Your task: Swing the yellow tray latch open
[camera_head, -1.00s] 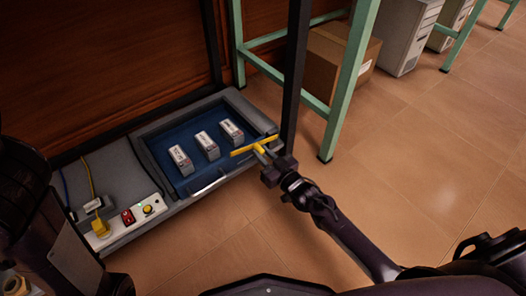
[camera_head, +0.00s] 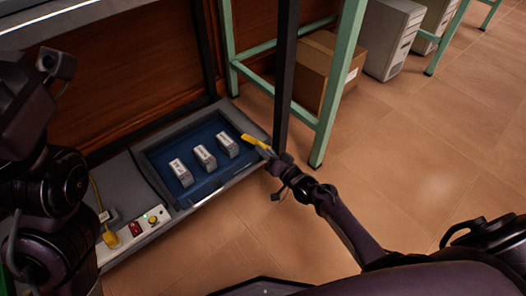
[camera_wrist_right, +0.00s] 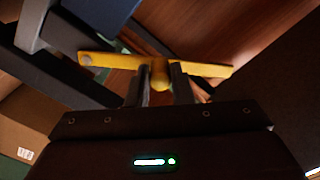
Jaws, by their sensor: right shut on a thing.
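The yellow latch (camera_head: 254,140) is a bar at the right end of the blue tray (camera_head: 162,158), slanting down to the right in the head view. My right gripper (camera_head: 269,154) is at its right part, its arm reaching from the lower right. In the right wrist view the latch (camera_wrist_right: 108,61) spans nearly crosswise, and the fingers (camera_wrist_right: 161,80) are shut on the yellow knob at its middle. Part of the bar is hidden behind my gripper in the head view. My left arm fills the left edge; its fingertips do not show.
Several white-labelled boxes (camera_head: 204,157) stand in the tray. A control panel with a yellow plug (camera_head: 110,238) and buttons is left of it. A dark post (camera_head: 284,85) rises close behind my right gripper, beside a green frame (camera_head: 342,85). Open floor lies to the right.

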